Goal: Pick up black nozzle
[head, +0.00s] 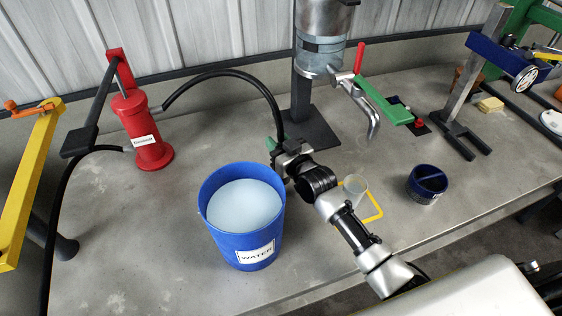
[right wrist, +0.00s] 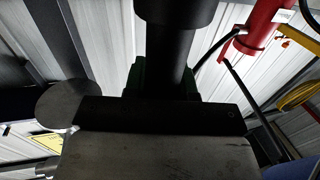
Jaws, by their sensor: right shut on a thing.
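The black nozzle (head: 279,128) is at the end of the black hose that arches over from the red pump (head: 147,135). My right gripper (head: 281,146) is shut on it, just behind the right rim of the blue water bucket (head: 243,252). In the right wrist view the dark nozzle (right wrist: 168,62) stands between the finger pads, with a wider black part above. The gripper's body hides its lower end in the head view. My left gripper is not in view.
The metal disperser column (head: 320,55) stands behind my right gripper, with a bent spout (head: 370,115) to its right. A small clear cup (head: 355,187) and a dark blue round container (head: 427,184) stand right of my arm.

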